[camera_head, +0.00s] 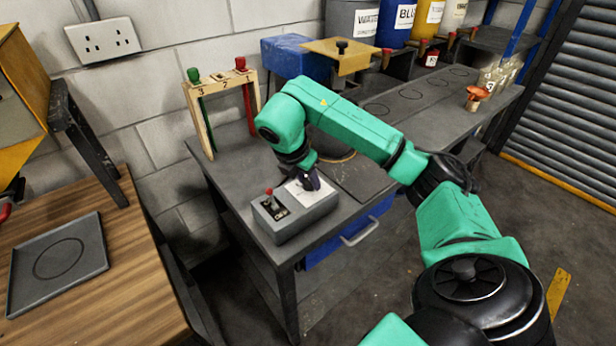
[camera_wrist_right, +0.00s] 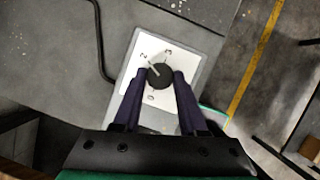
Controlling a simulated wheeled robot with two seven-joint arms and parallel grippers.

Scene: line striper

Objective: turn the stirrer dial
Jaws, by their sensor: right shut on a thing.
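The stirrer dial (camera_wrist_right: 160,76) is a round black knob with a pale pointer line, on a white plate (camera_wrist_right: 150,112) marked with numbers. In the right wrist view the line points up and left, towards the 2. The plate is on top of a grey control box (camera_head: 296,220) at the near end of the dark bench. My right gripper (camera_head: 309,182) reaches down over the plate. In the wrist view its two dark fingers (camera_wrist_right: 160,78) stand on either side of the dial, shut on it. In the head view the arm hides the dial. My left gripper is not in view.
A red-tipped toggle switch (camera_head: 269,192) stands on the same box, left of the plate. A wooden frame (camera_head: 208,115) with green and red knobs stands behind. A blue drawer (camera_head: 345,240) is below. A grey tray (camera_head: 58,258) lies on the wooden table at left.

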